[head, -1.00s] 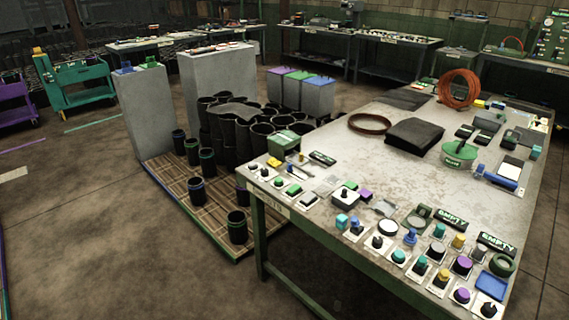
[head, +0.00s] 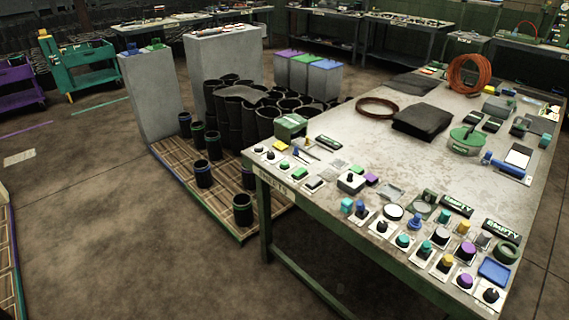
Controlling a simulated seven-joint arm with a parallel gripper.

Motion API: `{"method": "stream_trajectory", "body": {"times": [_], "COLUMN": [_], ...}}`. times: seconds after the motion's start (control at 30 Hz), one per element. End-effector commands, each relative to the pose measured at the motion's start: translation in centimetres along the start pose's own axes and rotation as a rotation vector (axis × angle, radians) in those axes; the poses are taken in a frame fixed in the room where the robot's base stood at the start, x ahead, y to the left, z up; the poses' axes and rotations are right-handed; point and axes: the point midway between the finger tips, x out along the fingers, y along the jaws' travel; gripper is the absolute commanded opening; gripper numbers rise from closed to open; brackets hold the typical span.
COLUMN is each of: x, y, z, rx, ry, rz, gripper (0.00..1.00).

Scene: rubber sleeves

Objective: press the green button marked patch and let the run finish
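The metal workbench (head: 345,140) fills the right side of the head view. Several small green controls sit on it: a square green one (head: 284,166) and another green one (head: 297,173) at the near left edge, and a teal-green knob (head: 403,240) in the front rows. A round green device (head: 466,141) with a pale label lies farther back on the right. The lettering on these is too small to read, so I cannot tell which is marked patch. Nothing shows whether any of them is pressed. My gripper is not in view.
Black sleeves (head: 202,174) stand on a pallet at left. The floor (head: 110,220) is clear.

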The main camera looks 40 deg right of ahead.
Motion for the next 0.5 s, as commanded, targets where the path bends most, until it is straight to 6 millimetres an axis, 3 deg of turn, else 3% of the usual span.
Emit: {"method": "stream_trajectory", "body": {"times": [0.23, 0.5], "x": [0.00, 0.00], "y": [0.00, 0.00], "z": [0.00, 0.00], "rx": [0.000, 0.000], "ry": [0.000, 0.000], "rz": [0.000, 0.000], "gripper": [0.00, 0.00]}}
